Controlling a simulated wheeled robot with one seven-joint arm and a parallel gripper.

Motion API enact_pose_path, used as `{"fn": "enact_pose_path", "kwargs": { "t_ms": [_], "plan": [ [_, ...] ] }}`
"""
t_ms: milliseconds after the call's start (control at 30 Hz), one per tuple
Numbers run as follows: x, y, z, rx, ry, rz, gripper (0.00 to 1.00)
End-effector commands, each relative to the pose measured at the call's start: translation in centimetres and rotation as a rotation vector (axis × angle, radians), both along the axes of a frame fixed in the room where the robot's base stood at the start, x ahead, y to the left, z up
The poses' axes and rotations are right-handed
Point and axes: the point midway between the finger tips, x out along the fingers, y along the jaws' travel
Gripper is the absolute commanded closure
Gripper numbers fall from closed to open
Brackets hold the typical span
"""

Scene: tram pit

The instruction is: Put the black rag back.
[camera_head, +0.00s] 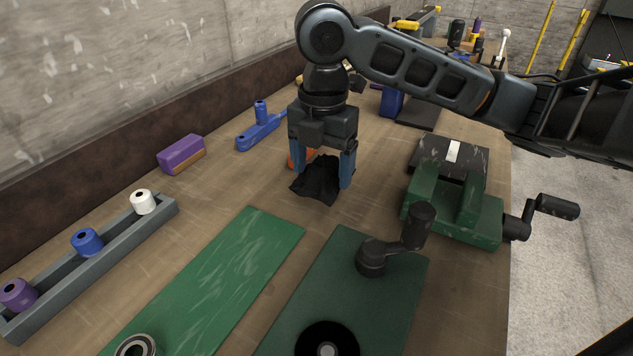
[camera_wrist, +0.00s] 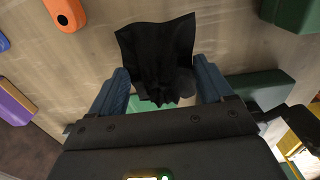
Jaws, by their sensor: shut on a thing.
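The black rag (camera_head: 318,184) is a crumpled dark cloth between the blue fingers of my gripper (camera_head: 322,172), over the middle of the wooden bench. In the wrist view the rag (camera_wrist: 158,48) is bunched between the two fingers and spreads out beyond their tips. My gripper (camera_wrist: 161,72) points down and is shut on the rag. I cannot tell whether the rag's lower edge touches the bench top. An orange object (camera_wrist: 64,12) lies close by and is partly hidden behind my gripper in the head view.
A green vise (camera_head: 455,208) stands to the right, near the bench edge. Two green mats (camera_head: 215,275) (camera_head: 335,275) lie in front; the right one bears a crank and a black disc. A grey rack (camera_head: 100,262) with spools, a purple block (camera_head: 181,154) and a blue tool (camera_head: 262,130) are left.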

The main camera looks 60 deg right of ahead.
Motion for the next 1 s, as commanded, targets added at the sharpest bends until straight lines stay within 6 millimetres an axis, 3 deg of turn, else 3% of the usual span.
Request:
{"fn": "enact_pose_path", "kwargs": {
  "t_ms": [233,500,967,1000],
  "plan": [
    [0.8,0.4,-1.2,0.0,0.0,-0.001,0.53],
    [0.8,0.4,-4.1,0.001,0.001,-0.001,0.53],
    [0.8,0.4,-4.9,0.0,0.0,-0.001,0.53],
    [0.8,0.4,-4.9,0.0,0.0,-0.001,0.18]
  ]
}}
